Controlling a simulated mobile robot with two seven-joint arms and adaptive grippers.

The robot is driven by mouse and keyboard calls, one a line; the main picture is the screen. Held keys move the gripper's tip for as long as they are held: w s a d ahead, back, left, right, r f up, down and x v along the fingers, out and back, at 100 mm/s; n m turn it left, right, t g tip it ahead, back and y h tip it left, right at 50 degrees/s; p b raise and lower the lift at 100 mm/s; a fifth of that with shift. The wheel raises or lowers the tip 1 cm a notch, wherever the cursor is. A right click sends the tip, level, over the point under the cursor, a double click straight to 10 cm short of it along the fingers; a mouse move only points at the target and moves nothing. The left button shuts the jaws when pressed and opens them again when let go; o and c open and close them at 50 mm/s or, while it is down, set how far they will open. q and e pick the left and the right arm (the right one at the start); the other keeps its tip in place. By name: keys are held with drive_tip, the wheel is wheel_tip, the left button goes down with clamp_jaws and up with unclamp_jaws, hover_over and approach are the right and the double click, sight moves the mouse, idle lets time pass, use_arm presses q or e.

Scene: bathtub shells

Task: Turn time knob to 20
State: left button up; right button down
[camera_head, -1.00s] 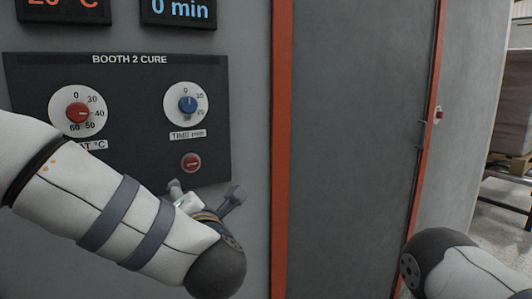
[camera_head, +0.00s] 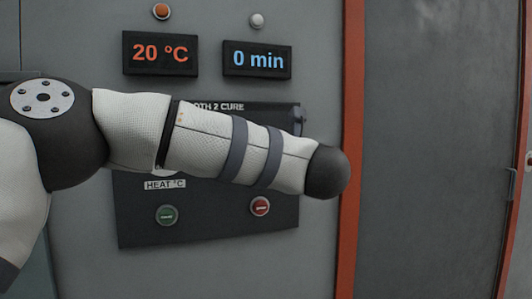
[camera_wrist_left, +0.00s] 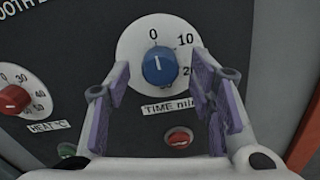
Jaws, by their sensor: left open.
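The blue time knob (camera_wrist_left: 158,66) sits on a white dial (camera_wrist_left: 135,45) marked 0, 10 and 20 in the left wrist view. Its white pointer line points up at 0. My left gripper (camera_wrist_left: 158,74) is open, with its purple-padded fingers on either side of the knob and gaps visible between pads and knob. In the head view my left forearm covers the time knob and most of the gripper. The time display (camera_head: 258,60) reads 0 min. My right gripper is not in view.
The red heat knob (camera_wrist_left: 14,98) is left of the time dial. A red button (camera_wrist_left: 179,138) lies below the time label. In the head view, a green button (camera_head: 167,215) and a 20 °C display (camera_head: 160,53) show. An orange door frame (camera_head: 352,150) stands right.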

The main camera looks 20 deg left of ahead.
use_arm(q)
drive_tip(key=c, duration=1.2)
drive_tip(key=shift+o, duration=0.2)
drive_tip(key=m, duration=2.3)
drive_tip(key=shift+m, duration=0.5)
